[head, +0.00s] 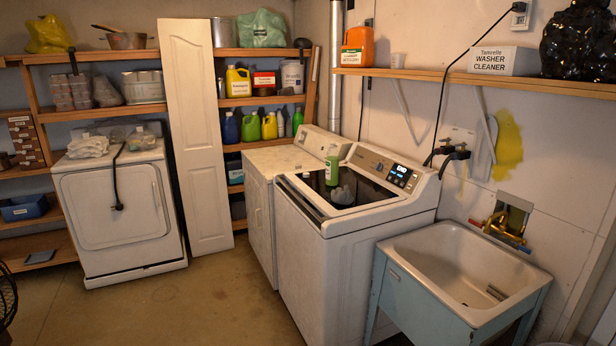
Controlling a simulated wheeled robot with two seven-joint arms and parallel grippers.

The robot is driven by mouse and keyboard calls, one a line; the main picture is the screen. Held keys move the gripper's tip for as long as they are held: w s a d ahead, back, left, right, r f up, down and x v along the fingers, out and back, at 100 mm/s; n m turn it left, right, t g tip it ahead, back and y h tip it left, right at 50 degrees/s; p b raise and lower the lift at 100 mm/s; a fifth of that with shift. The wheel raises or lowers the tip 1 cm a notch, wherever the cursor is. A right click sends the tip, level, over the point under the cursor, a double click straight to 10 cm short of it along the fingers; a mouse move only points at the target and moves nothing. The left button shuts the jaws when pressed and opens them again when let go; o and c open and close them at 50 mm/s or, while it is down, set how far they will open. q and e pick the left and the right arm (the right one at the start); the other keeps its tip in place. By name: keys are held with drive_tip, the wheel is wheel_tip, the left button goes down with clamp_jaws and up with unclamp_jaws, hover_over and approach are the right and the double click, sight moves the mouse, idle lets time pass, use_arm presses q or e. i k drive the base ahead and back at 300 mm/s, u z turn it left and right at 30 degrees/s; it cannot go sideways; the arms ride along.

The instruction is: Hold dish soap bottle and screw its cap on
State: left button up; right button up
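A small green bottle with a pale label (332,165) stands upright on the top of the white washer (352,240), near its dark lid; it may be the dish soap bottle. Its top is too small to tell whether a cap is on it. A small pale shape (341,195) shows on the dark lid just below the bottle; I cannot tell whether it is a loose cap, another object or a reflection. Neither of my grippers is in view.
A utility sink (460,270) stands right of the washer, with a brass faucet (505,228) above. A wall shelf (480,80) holds an orange jug (358,46) and a washer cleaner box (493,60). A dryer (120,210) and shelves stand left. The floor in front is clear.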

sight(332, 155)
drive_tip(key=u, duration=0.3)
drive_tip(key=i, duration=0.5)
drive_tip(key=u, duration=1)
drive_tip(key=i, duration=2)
drive_tip(key=z, duration=0.8)
drive_tip(key=i, duration=1.25)
drive_tip(key=z, duration=0.95)
